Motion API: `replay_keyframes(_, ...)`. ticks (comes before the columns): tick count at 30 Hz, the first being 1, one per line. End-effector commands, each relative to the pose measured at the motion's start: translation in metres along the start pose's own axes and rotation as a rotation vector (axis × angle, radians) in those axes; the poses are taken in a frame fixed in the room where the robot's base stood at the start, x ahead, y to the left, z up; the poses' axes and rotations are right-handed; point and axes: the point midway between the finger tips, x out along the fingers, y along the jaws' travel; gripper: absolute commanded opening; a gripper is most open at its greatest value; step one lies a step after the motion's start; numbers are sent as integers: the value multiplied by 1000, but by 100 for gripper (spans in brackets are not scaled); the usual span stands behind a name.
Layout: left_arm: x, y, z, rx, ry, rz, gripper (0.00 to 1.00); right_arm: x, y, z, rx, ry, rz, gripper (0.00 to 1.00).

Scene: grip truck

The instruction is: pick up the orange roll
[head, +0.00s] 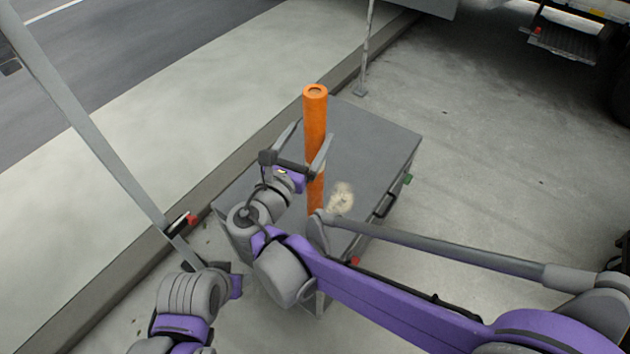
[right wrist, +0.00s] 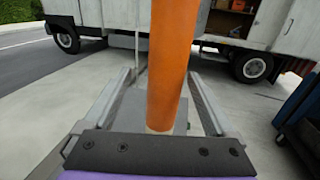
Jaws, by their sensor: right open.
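The orange roll (head: 315,115) stands upright on the flat lid of a grey case (head: 375,135). My right gripper (head: 313,132) is open, with one finger on each side of the roll at its upper middle. In the right wrist view the roll (right wrist: 172,65) rises between the two spread fingers (right wrist: 165,85), with a visible gap on both sides. The roll's foot is partly hidden behind my right arm in the head view. My left arm shows at the lower left of the head view, but its jaws cannot be made out clearly.
A pale round patch or object (head: 341,198) is on the case lid beside the roll. A thin metal pole (head: 366,50) stands behind the case, near the kerb. A truck (right wrist: 110,20) stands farther back. Open pavement (head: 500,150) lies right of the case.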

Motion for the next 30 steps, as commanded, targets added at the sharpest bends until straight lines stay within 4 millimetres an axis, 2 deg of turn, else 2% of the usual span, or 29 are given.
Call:
replay_keyframes(12, -8, 0, -6, 0, 4, 0, 50, 51, -8, 4, 0, 0, -3, 90)
replay_keyframes(20, -7, 0, -6, 0, 4, 0, 50, 53, -7, 3, 1, 1, 0, 90)
replay_keyframes(30, -7, 0, -6, 0, 4, 0, 50, 53, -7, 3, 1, 1, -1, 31)
